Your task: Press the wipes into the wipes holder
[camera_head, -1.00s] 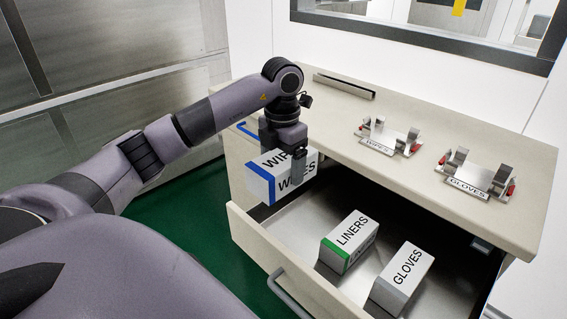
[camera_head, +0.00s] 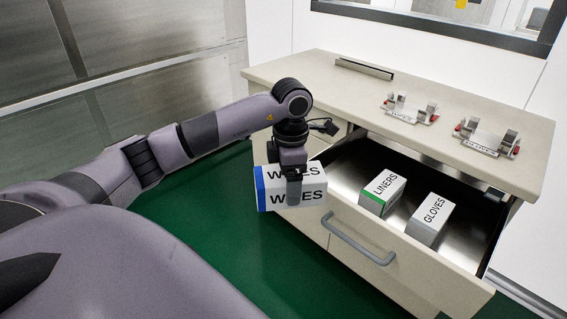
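The wipes box (camera_head: 272,190), white with a blue end and "WIPES" lettering, is held in my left gripper (camera_head: 293,196). The gripper is shut on it, with one finger in front of its lettered face. The box hangs over the green floor, left of the open drawer and below the counter top. The wipes holder (camera_head: 407,108), a metal bracket with upright clips, stands on the counter to the upper right, well apart from the box. It looks empty. My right gripper is not in view.
The open drawer (camera_head: 345,215) holds a liners box (camera_head: 383,190) and a gloves box (camera_head: 430,218). A gloves holder (camera_head: 488,138) stands at right on the counter (camera_head: 300,70). A metal strip (camera_head: 364,68) lies at the counter's back left. Green floor is free at left.

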